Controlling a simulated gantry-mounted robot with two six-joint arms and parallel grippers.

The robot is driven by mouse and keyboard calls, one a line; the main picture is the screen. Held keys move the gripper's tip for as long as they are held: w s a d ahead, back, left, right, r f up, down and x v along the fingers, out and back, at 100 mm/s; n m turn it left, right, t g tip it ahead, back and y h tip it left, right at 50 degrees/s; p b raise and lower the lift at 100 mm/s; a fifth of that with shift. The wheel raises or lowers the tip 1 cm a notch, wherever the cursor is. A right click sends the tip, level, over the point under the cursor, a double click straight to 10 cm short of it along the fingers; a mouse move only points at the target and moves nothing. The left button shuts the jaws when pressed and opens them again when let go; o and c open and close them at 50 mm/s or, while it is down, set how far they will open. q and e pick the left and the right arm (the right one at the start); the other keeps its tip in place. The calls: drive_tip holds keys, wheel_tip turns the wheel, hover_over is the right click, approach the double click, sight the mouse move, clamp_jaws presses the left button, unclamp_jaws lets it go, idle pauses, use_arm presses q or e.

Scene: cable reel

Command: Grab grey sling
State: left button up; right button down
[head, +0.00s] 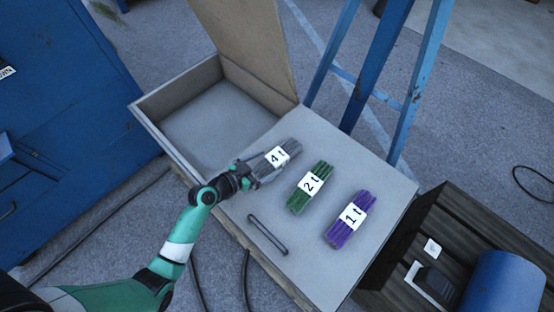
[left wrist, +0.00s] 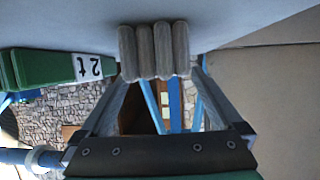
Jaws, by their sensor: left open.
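The grey sling (head: 288,146) is a folded bundle with a white "4 t" label, lying on the light grey table top (head: 325,135). In the left wrist view the end of the grey sling (left wrist: 154,52) shows as several rounded grey folds. My left gripper (head: 262,169) is open at the near-left end of the sling. In the left wrist view its two fingers (left wrist: 155,82) stand apart on either side of the sling's end. I cannot tell if they touch it. My right gripper is not in view.
A green sling labelled "2 t" (head: 298,200) and a purple sling labelled "1 t" (head: 339,234) lie to the right on the table. A dark bar handle (head: 267,234) is in front. An open bin (head: 165,105) is behind left; a blue ladder frame (head: 416,80) stands behind.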

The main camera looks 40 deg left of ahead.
sight(275, 158)
use_arm(q)
drive_tip(key=x, duration=0.1)
drive_tip(key=b+x, duration=0.1)
drive_tip(key=x, duration=0.3)
drive_tip(key=shift+w+r, duration=0.2)
drive_tip(key=shift+r, duration=0.1)
drive_tip(key=shift+s, duration=0.1)
clamp_jaws()
drive_tip(key=shift+r, duration=0.1)
